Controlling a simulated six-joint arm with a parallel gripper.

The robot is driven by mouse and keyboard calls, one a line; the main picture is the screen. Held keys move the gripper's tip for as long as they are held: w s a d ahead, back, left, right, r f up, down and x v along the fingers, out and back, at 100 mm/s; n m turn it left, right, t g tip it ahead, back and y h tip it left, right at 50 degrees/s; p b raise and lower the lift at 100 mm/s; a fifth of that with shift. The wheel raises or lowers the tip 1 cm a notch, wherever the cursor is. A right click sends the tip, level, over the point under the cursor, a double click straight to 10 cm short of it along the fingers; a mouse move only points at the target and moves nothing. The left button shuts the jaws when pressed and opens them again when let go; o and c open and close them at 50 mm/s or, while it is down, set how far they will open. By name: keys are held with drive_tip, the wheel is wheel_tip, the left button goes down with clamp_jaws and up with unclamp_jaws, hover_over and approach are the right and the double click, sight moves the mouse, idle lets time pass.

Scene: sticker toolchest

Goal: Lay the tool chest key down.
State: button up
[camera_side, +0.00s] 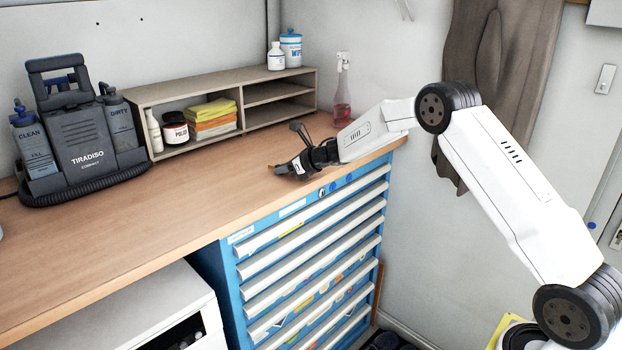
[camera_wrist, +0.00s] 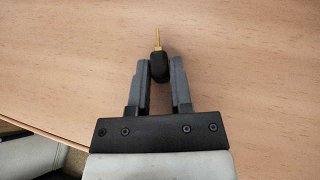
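The tool chest key has a black head (camera_wrist: 158,67) and a thin brass-coloured shaft (camera_wrist: 157,38). In the wrist view my gripper (camera_wrist: 159,72) has its two fingers closed on the black head, and the shaft points away from me. The wooden worktop (camera_wrist: 60,60) lies below the key; I cannot tell whether the key touches it. In the side view my gripper (camera_side: 281,169) is low at the worktop's front edge, above the blue tool chest (camera_side: 240,272). The key is too small to make out clearly there.
A lock (camera_side: 321,192) shows on the chest's top front. A grey shelf unit (camera_side: 190,96) with cloths and a jar stands at the back. A spray bottle (camera_side: 342,95) is at the back right, and a cleaning machine (camera_side: 85,140) at the left. The worktop's middle is clear.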

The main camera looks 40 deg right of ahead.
drive_tip(key=o, duration=0.3)
drive_tip(key=shift+r, duration=0.1)
drive_tip(key=shift+s+r, duration=0.1)
drive_tip(key=v, duration=1.1)
drive_tip(key=shift+s+d+r, duration=0.2)
drive_tip(key=shift+s, duration=0.1)
idle(0.5)
